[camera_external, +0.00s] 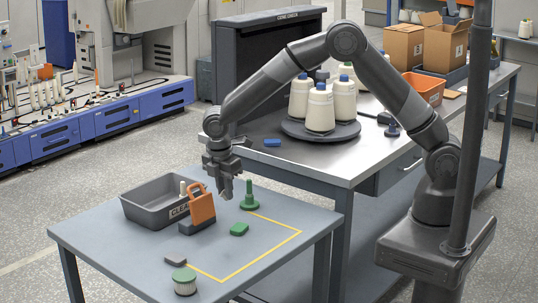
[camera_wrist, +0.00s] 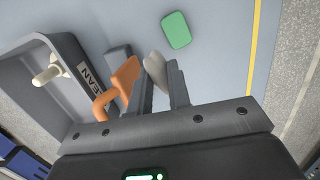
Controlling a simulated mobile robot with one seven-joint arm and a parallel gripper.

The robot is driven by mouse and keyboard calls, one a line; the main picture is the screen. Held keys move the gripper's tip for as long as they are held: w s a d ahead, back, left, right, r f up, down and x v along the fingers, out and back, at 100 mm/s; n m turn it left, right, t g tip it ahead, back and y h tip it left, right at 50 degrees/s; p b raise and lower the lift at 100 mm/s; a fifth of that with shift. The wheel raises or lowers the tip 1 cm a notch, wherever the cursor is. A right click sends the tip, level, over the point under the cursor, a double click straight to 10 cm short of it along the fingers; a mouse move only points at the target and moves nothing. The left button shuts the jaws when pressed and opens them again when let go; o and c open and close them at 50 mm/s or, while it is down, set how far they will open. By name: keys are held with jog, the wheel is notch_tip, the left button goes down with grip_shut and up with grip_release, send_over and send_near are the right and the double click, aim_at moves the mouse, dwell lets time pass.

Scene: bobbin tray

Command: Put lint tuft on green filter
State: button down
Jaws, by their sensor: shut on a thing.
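My gripper (camera_external: 226,194) is above the small table, just right of the orange-handled tool. In the wrist view its fingers (camera_wrist: 162,82) are shut on a pale grey, rounded lump, the lint tuft (camera_wrist: 155,66). I cannot make out the tuft in the external view.
A grey bin (camera_external: 150,208) marked CLEAN holds a white bobbin. The orange-handled tool (camera_external: 203,209) stands beside it. A green peg on a round base (camera_external: 250,203) stands behind the green block. Yellow tape (camera_external: 275,246) outlines mostly clear tabletop.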

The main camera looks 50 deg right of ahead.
jog(key=shift+d+r, duration=0.5)
jog(key=shift+d, duration=0.2)
jog(key=s+a+r+n+t+y, duration=0.1)
jog(key=s+a+r+n, duration=0.25)
jog(key=a+n, duration=0.55)
jog(key=s+a+r+n, duration=0.2)
jog(key=s+a+n, duration=0.4)
jog(key=a, duration=0.5)
jog(key=n, duration=0.2)
send_over(183, 274)
jog(key=f, duration=0.7)
jog(key=shift+s+d, duration=0.1)
jog(key=shift+d, duration=0.25)
jog(key=shift+s+a+f, duration=0.15)
jog(key=shift+a+f, duration=0.15)
jog(key=shift+a, duration=0.05)
jog(key=shift+f, duration=1.9)
